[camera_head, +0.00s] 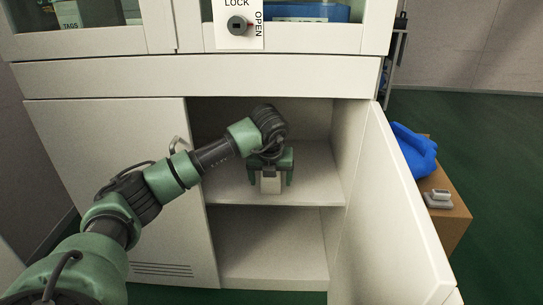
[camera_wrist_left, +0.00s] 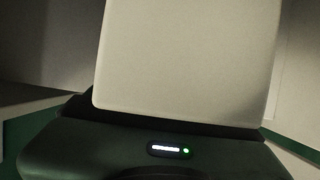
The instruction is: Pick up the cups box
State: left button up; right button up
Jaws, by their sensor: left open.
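The cups box is a small pale box (camera_head: 270,186) on the upper shelf of the open lower cabinet. It fills much of the left wrist view as a plain pale face (camera_wrist_left: 188,60). My left gripper (camera_head: 270,180) reaches into the cabinet with its two green fingers apart, one on each side of the box. The fingers look open, and I cannot tell whether either touches the box. The gripper hides the top and back of the box. My right gripper is not in view.
The right cabinet door (camera_head: 388,215) stands open and the left door (camera_head: 120,180) is shut. The lower shelf (camera_head: 270,255) is empty. A brown box (camera_head: 455,205) with a blue item (camera_head: 415,150) and a small grey object (camera_head: 438,198) stands beyond the open door.

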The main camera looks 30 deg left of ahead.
pick_arm(q)
jog(key=shift+f, duration=0.25)
dwell(0.5)
jog(key=c, duration=1.5)
jog(key=shift+c, duration=0.7)
jog(key=shift+r, duration=0.2)
